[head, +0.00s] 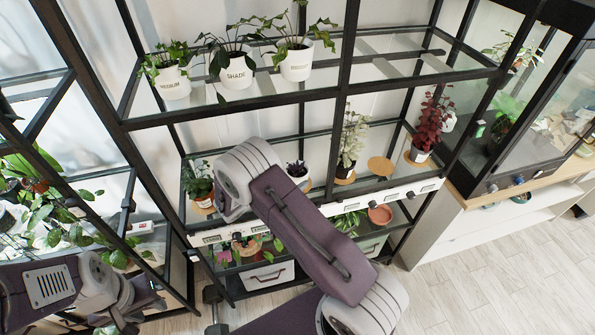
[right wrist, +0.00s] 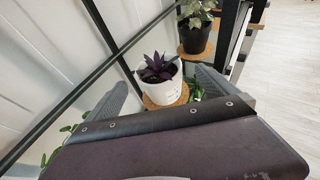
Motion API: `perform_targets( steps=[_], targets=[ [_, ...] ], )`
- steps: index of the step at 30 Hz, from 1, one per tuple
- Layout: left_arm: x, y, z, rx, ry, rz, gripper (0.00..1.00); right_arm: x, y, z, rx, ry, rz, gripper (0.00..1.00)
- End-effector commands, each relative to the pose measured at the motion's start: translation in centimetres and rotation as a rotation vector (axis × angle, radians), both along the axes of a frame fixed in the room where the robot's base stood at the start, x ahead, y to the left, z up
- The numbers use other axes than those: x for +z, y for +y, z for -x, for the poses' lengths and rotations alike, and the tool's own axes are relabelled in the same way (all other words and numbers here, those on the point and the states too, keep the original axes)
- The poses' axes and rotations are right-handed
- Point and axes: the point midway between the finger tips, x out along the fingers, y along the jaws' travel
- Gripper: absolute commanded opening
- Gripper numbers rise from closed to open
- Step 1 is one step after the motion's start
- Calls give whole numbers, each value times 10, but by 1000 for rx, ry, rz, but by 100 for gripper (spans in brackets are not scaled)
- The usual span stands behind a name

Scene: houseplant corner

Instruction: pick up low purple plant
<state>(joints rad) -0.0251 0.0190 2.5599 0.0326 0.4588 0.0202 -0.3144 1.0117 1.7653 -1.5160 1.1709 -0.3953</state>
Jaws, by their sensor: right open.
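The low purple plant (head: 297,169) has dark purple leaves and a white pot, and stands on the middle glass shelf just right of my right arm's upper joint in the head view. In the right wrist view the purple plant (right wrist: 158,68) stands upright in its white pot on a round cork mat (right wrist: 174,99). My right gripper (right wrist: 163,80) is open, its two grey fingers apart on either side of the pot in that picture, with nothing held. Whether they reach the pot's depth I cannot tell. My left arm shows at the lower left of the head view, but its gripper does not.
A pale-leaved plant (head: 353,137) and a red plant (head: 433,115) stand to the right on the same shelf, with a bare cork mat (head: 381,167) between them. A green plant (head: 199,183) stands left. Black frame posts and the upper shelf enclose the space.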

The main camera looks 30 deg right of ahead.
Motion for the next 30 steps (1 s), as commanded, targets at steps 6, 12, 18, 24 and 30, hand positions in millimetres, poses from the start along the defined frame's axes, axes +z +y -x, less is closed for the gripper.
perform_targets(
  steps=[6, 12, 18, 24, 30],
  targets=[
    [3, 0, 0, 0, 0, 0, 36, -2, -6, -2, -1, 2, 1, 98],
    [12, 0, 0, 0, 0, 0, 36, -12, -31, -13, -2, 1, 0, 98],
    [21, 0, 0, 0, 0, 0, 36, -18, -46, -20, -3, 2, -1, 98],
    [30, 0, 0, 0, 0, 0, 36, -32, -74, -33, -3, 2, -1, 98],
    [29, 0, 0, 0, 0, 0, 36, -34, -77, -35, 1, 0, -1, 98]
  ],
)
